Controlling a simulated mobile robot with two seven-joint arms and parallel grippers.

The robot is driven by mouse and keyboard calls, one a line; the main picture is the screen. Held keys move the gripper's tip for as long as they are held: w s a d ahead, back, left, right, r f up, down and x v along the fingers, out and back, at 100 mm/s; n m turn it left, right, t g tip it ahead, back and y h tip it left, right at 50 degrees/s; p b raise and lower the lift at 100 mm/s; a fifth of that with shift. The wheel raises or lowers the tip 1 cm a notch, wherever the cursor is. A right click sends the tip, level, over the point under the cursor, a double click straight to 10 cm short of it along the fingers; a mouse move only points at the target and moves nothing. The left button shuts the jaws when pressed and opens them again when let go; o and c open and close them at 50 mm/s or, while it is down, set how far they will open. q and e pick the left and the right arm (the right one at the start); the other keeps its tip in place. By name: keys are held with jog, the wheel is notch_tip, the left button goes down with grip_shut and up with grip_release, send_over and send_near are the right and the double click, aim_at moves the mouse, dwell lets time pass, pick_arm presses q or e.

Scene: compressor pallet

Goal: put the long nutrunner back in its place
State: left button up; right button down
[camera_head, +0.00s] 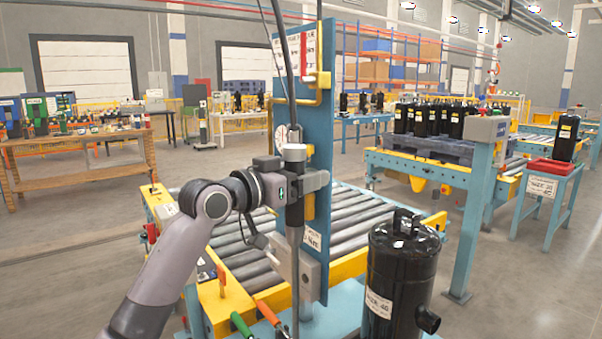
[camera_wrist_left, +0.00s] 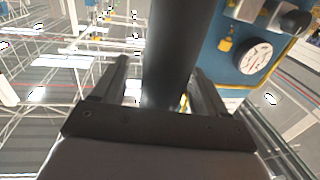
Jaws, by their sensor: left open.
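The long nutrunner (camera_head: 294,258) stands upright along the front of the blue tool panel (camera_head: 322,130). Its grey upper part shows beside the panel, a cable runs up from it, and its thin shaft runs down past a grey block (camera_head: 311,274). My left gripper (camera_head: 300,188) is at its dark body, with the jaws open on either side. In the left wrist view the dark body (camera_wrist_left: 170,50) passes between the two fingers (camera_wrist_left: 160,88), with gaps visible on both sides. Whether the holder bears the tool is hard to tell. My right gripper is not in view.
A black compressor (camera_head: 400,275) stands close at the front right. A roller conveyor (camera_head: 345,215) lies behind the panel. Green and orange handled tools (camera_head: 268,313) stick up near the panel's foot. A yellow bracket (camera_head: 318,90) juts from the panel above the gripper.

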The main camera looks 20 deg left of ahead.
pick_arm(q)
jog(key=v, duration=0.7)
jog(key=shift+r+b, duration=0.2)
jog(key=shift+b, duration=0.2)
jog(key=s+f+n+g+y+p, duration=0.1)
jog(key=s+f+n+y+p, duration=0.15)
jog(key=f, duration=1.05)
jog(key=s+f+n+g+y+p, duration=0.1)
jog(key=s+f, duration=0.2)
jog(key=f, duration=1)
jog(key=s+f+g+y+p, duration=0.1)
jog(key=s+f+p, duration=0.1)
jog(key=s+f, duration=0.6)
jog(key=s+f+g+y+p, duration=0.1)
jog(key=s+f+g, duration=0.1)
jog(key=s+f, duration=0.7)
jog(key=s, duration=0.6)
jog(key=shift+d+f+y+p, duration=0.25)
jog(key=shift+d+y+p, duration=0.05)
jog(key=shift+y+p, duration=0.1)
